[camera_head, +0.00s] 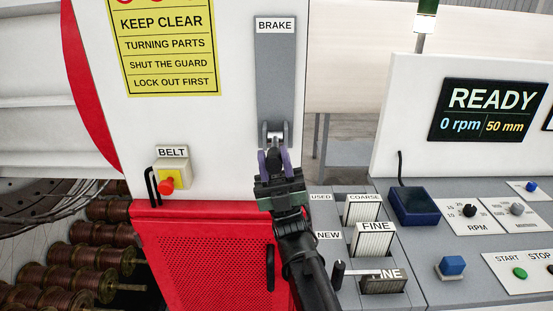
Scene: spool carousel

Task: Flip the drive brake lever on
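The brake plate (275,75) is a tall grey panel under a white BRAKE label (275,25) on the white cabinet. The brake lever's metal pivot bracket (275,130) sits at the plate's lower end. A dark part, apparently the lever, shows below the pivot, pointing down towards me. My gripper (275,160) is right at it, with its purple fingers on either side of the dark part. The gripper hides most of the lever, and I cannot tell whether the fingers touch it.
A BELT box (173,181) with a red button is at left, above a red perforated guard (205,255). Copper spools (70,275) fill the lower left. Slotted blocks labelled COARSE (362,208) and FINE (374,240) and a control desk (430,275) are at right. The display (490,110) reads READY, 0 rpm.

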